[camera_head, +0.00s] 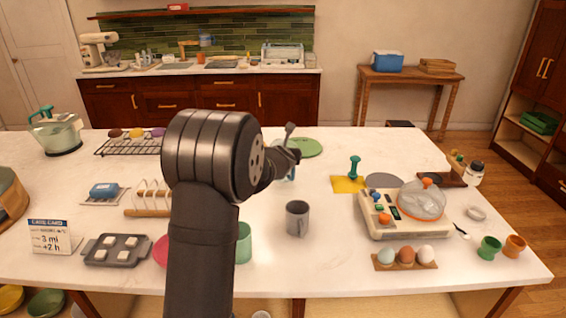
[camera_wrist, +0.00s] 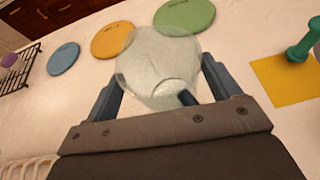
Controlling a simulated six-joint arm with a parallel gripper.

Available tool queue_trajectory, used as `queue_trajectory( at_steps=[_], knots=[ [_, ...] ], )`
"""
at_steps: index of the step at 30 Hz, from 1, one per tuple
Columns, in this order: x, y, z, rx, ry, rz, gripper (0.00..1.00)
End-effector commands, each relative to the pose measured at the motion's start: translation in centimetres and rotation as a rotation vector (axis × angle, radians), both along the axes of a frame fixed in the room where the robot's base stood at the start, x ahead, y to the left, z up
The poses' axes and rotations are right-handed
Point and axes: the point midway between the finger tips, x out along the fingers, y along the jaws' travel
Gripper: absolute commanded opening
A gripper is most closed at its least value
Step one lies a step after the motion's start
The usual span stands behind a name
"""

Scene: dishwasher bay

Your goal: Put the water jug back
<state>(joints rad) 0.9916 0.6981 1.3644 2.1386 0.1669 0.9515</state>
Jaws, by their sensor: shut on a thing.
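The water jug (camera_wrist: 158,65) is a clear, pale vessel seen from above in the wrist view, between the two dark blue fingers of my gripper (camera_wrist: 165,90). My gripper is shut on it. In the head view my gripper (camera_head: 288,155) is over the middle of the counter, and my arm hides most of the jug; a pale blue bit (camera_head: 290,173) shows below the fingers. I cannot tell whether its base touches the counter. A green round mat (camera_wrist: 184,15), an orange one (camera_wrist: 113,39) and a blue one (camera_wrist: 63,58) lie beyond it.
A yellow square (camera_head: 347,184) with a green-handled tool (camera_head: 354,167) lies to the right. A grey mug (camera_head: 297,217) stands nearer the front. A wire rack (camera_head: 122,148) and a toast rack (camera_head: 150,203) are on the left. The counter between mug and yellow square is clear.

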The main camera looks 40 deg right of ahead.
Motion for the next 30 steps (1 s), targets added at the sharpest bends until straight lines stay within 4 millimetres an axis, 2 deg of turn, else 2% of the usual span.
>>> queue_trajectory(
  at_steps=[10, 25, 26, 28, 30],
  knots=[
    [0.0, 0.0, -3.0, 0.001, -0.001, 0.000, 0.33],
    [-0.1, 0.0, -3.7, 0.000, 0.000, -0.001, 0.33],
    [-0.1, 0.0, -3.8, 0.001, 0.000, -0.001, 0.84],
    [-0.1, 0.0, -3.7, 0.001, 0.001, -0.001, 0.98],
    [-0.1, 0.0, -3.7, 0.001, 0.001, -0.001, 1.00]
  ],
)
